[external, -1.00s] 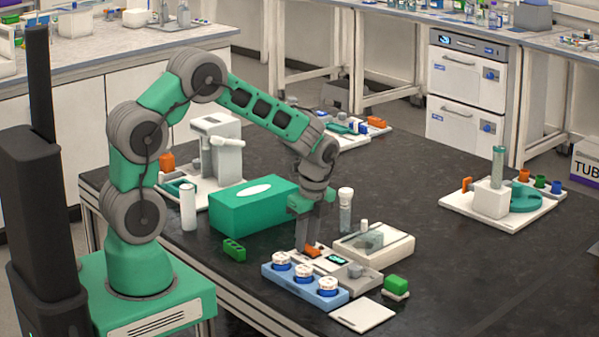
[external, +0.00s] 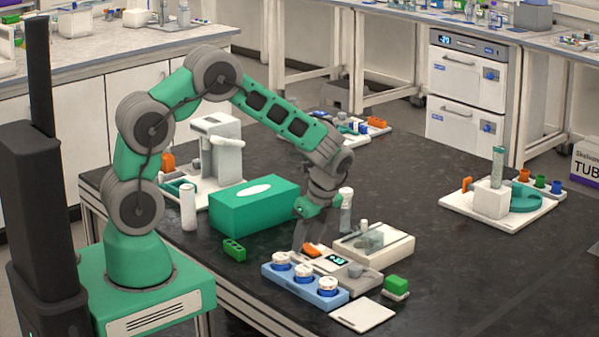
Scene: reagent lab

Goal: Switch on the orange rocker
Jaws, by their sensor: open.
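The orange rocker (external: 311,250) sits at the left end of a pale device (external: 352,273) on the near part of the dark bench. A small display (external: 337,260) beside the rocker shows bright digits. My gripper (external: 306,246) is tilted, with its fingertips low at the rocker's left and back side. The fingers are open and hold nothing visible. I cannot tell from this view whether the fingertips touch the rocker. The fingers hide part of the area behind it.
A blue rack (external: 312,294) with three white-capped jars stands directly in front of the device. A green box (external: 255,207) is behind left, and a pale tray with a clear cover (external: 388,248) is behind right.

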